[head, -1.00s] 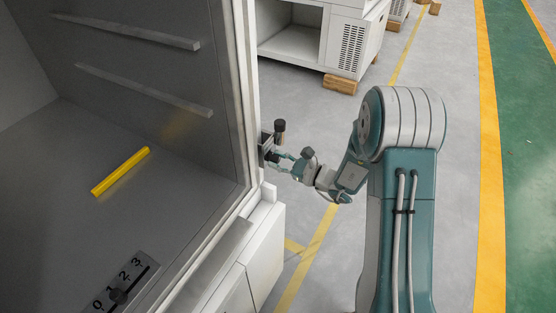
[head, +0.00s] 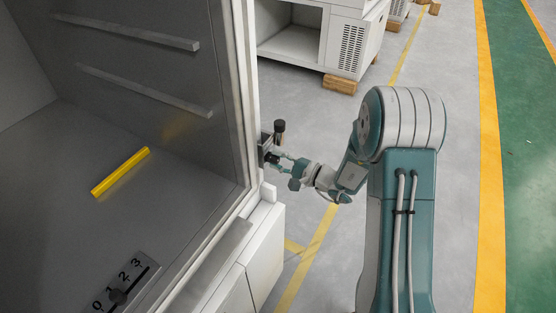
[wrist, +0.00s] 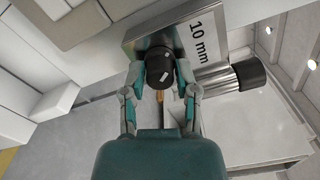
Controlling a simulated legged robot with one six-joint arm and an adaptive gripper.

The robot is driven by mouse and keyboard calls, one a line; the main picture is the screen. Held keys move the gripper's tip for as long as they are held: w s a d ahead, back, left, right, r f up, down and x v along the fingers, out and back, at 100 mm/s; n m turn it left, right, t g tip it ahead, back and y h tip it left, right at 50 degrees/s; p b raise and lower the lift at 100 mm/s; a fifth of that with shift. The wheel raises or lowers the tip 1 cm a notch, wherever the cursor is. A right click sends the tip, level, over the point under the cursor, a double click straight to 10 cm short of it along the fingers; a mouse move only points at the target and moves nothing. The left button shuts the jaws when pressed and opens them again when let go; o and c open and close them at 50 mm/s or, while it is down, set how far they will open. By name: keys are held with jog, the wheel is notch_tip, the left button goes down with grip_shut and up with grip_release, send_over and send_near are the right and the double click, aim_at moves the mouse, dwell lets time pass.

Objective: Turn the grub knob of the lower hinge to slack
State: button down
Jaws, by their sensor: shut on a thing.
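The lower hinge (head: 265,142) is a dark metal block on the outer side of the chamber's door frame. In the wrist view its metal plate (wrist: 150,32) carries a "10 mm" label. The grub knob (wrist: 159,66) is black with a white mark on its face. My gripper (wrist: 159,80) is shut on the knob, one finger on each side. In the head view my gripper (head: 279,160) reaches the hinge from the right, and the knob is mostly hidden there. A hinge pin with a black cap (wrist: 249,75) sticks out to the right of the knob.
The chamber floor (head: 60,200) holds a yellow bar (head: 120,172) and a slider scale (head: 122,287) marked 0 to 3. A white cabinet (head: 345,45) on wooden blocks stands behind.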

jog(key=shift+f+n, duration=0.15)
jog(key=shift+n, duration=1.95)
jog(key=shift+s, duration=0.1)
jog(key=shift+c, duration=2)
grip_release()
jog(key=shift+a+f, duration=0.1)
jog(key=shift+o, duration=0.2)
jog(key=v, duration=1.2)
